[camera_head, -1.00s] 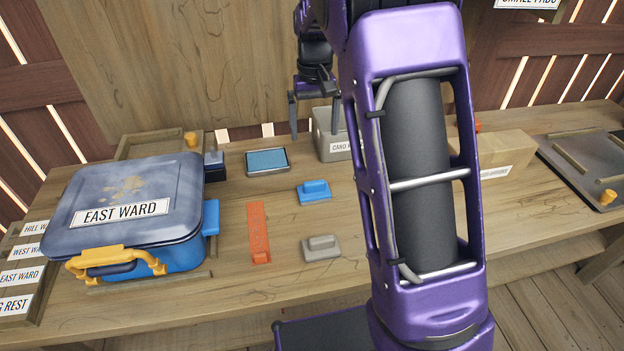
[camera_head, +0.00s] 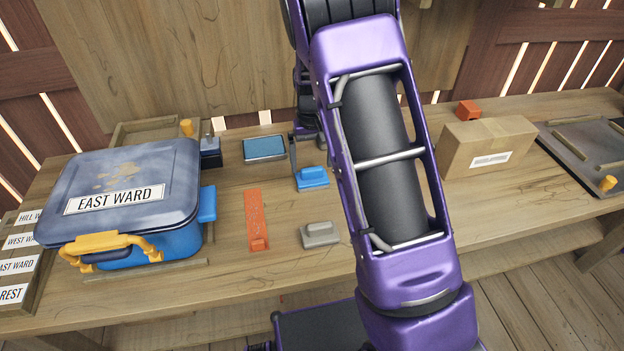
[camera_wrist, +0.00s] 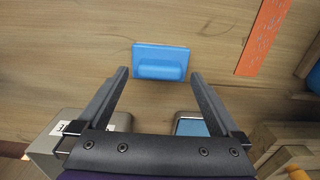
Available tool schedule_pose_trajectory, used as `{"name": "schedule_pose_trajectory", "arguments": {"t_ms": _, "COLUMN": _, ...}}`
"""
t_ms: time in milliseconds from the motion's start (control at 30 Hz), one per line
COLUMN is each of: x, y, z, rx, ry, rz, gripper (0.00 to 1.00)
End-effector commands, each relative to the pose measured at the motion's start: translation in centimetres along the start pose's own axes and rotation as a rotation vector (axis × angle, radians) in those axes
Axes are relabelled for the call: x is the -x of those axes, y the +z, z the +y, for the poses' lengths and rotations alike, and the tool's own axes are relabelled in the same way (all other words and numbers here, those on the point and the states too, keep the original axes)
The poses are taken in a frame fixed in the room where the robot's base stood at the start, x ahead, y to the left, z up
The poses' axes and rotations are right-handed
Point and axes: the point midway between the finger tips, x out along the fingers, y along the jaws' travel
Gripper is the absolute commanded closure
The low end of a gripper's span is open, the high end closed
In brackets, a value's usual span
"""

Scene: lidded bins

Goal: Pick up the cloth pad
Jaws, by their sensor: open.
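A blue pad with a raised grip bar (camera_head: 312,178) lies on the bench in the head view. In the wrist view this blue pad (camera_wrist: 160,54) lies just ahead of the fingertips, roughly centred between them. A similar grey pad (camera_head: 320,235) lies nearer the front. A flat tin with a teal surface (camera_head: 264,149) lies behind and left of the blue pad. I cannot tell for certain which is the cloth pad. My gripper (camera_wrist: 158,76) is open and empty above the bench. In the head view my arm hides part of it.
An orange strip (camera_head: 256,220) lies left of the pads. A blue bin with a dark lid (camera_head: 125,195) stands at the left. A cardboard box (camera_head: 487,145) stands at the right. A grey box (camera_wrist: 70,145) shows in the wrist view. Bare bench surrounds the pads.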

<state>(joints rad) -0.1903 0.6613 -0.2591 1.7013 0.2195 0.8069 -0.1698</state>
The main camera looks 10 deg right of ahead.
Motion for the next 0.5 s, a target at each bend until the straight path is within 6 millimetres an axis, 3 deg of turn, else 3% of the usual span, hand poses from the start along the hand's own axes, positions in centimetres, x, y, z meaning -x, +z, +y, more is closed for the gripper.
{"name": "schedule_pose_trajectory", "arguments": {"t_ms": 133, "x": -2.3, "y": 0.1, "z": 0.0, "rx": -0.002, "ry": 0.000, "rz": -0.003, "gripper": 0.00}}
{"name": "schedule_pose_trajectory", "arguments": {"t_ms": 367, "x": -2.6, "y": 0.1, "z": 0.0, "rx": -0.001, "ry": 0.000, "rz": 0.000, "gripper": 0.00}}
{"name": "schedule_pose_trajectory", "arguments": {"t_ms": 500, "x": -2.6, "y": 0.1, "z": 0.0, "rx": -0.001, "ry": 0.000, "rz": -0.001, "gripper": 0.22}}
